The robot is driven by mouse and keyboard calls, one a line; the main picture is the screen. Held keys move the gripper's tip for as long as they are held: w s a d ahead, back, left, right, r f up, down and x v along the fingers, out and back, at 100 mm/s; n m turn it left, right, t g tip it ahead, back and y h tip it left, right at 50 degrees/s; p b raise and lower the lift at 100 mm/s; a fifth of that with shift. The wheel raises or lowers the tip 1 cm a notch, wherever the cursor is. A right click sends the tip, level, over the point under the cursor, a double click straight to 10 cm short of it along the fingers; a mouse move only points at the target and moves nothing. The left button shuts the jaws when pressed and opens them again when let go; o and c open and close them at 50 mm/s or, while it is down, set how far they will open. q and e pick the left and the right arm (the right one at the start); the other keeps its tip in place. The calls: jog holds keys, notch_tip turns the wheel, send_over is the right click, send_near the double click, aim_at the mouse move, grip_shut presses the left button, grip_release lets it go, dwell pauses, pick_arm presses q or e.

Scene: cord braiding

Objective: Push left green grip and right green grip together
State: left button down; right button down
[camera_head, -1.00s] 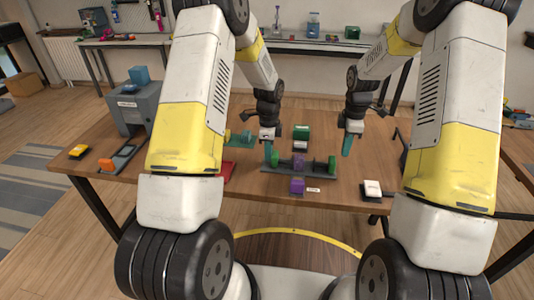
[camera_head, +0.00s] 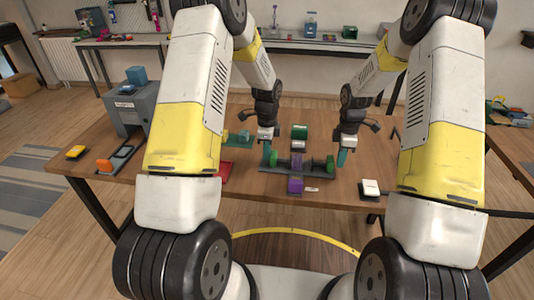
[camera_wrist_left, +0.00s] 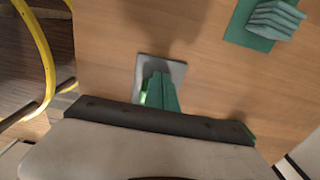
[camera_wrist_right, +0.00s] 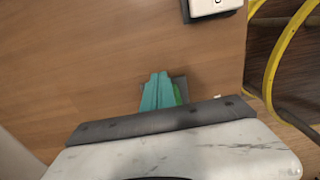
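The left green grip (camera_head: 273,159) and the right green grip (camera_head: 330,164) stand near the two ends of a dark rail (camera_head: 313,170), with a purple piece (camera_head: 297,160) between them. My left gripper (camera_head: 267,152) has its teal fingers together, just outside the left grip. The grip shows partly behind the fingers in the left wrist view (camera_wrist_left: 145,95). My right gripper (camera_head: 342,157) also has its fingers together, just outside the right grip, which shows beside them in the right wrist view (camera_wrist_right: 178,94). I cannot tell whether either gripper touches its grip.
A purple block (camera_head: 295,186) sits in front of the rail. A green box (camera_head: 300,131) stands behind it. A white-topped block (camera_head: 370,187) is at the right front. A teal piece (camera_head: 240,138) lies left of my left gripper. A grey machine (camera_head: 128,106) stands far left.

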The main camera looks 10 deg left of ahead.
aim_at(329, 158)
pick_arm(q)
jog(key=shift+d, duration=0.1)
pick_arm(e)
jog(key=shift+a, duration=2.05)
pick_arm(q)
jog(key=shift+d, duration=0.15)
pick_arm(e)
jog(key=shift+a, duration=0.55)
jog(key=shift+d, duration=0.5)
jog(key=shift+w+r, duration=0.1)
jog(key=shift+r, duration=0.1)
pick_arm(q)
jog(key=shift+a, duration=0.2)
pick_arm(e)
jog(key=r, duration=0.6)
jog(key=shift+d+r, duration=0.35)
